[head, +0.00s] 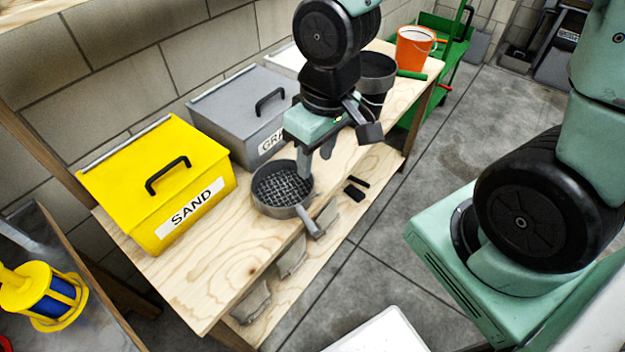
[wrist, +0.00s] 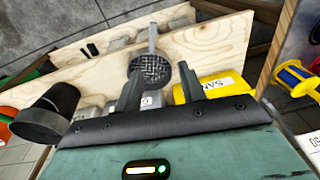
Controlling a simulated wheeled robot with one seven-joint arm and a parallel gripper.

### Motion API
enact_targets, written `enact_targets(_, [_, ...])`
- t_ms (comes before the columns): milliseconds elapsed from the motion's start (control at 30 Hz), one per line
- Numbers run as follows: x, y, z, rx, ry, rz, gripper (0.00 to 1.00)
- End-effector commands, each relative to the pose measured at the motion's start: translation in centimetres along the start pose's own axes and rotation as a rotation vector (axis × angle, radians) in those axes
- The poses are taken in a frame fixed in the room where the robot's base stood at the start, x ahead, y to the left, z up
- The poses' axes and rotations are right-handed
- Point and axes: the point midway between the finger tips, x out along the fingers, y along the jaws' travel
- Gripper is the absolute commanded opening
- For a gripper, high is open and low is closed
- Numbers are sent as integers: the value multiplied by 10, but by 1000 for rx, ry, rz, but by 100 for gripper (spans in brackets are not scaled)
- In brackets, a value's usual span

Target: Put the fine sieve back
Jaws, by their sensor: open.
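The sieve (head: 270,192), a round dark grey pan with a wire mesh and a straight handle, lies on the wooden bench top, its handle over the front edge. Its mesh also shows in the wrist view (wrist: 150,70), between and beyond the two fingers. The head view shows one sieve, and I cannot tell its mesh grade. My gripper (head: 316,162) is open and empty, pointing down just right of the sieve's rim. Its fingers (wrist: 161,72) are apart in the wrist view. I cannot tell whether they touch the sieve.
A yellow SAND bin (head: 125,205) and a grey lettered bin (head: 225,105) stand behind the sieve. A black bucket (head: 378,72) and an orange bucket (head: 412,52) stand farther along.

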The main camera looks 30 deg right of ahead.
Motion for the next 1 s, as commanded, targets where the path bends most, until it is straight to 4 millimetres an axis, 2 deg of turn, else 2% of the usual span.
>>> enact_targets(33, [-12, -20, 7, -72, -4, 6, 40])
enact_targets(100, [-25, -41, 20, -149, -23, 8, 40])
enact_targets(200, [-40, -64, 37, -238, -44, 3, 40])
enact_targets(300, [-51, -79, 50, -296, -59, -4, 40])
enact_targets(467, [-57, -87, 59, -333, -70, -9, 40])
enact_targets(1000, [-56, -87, 59, -332, -71, -9, 40])
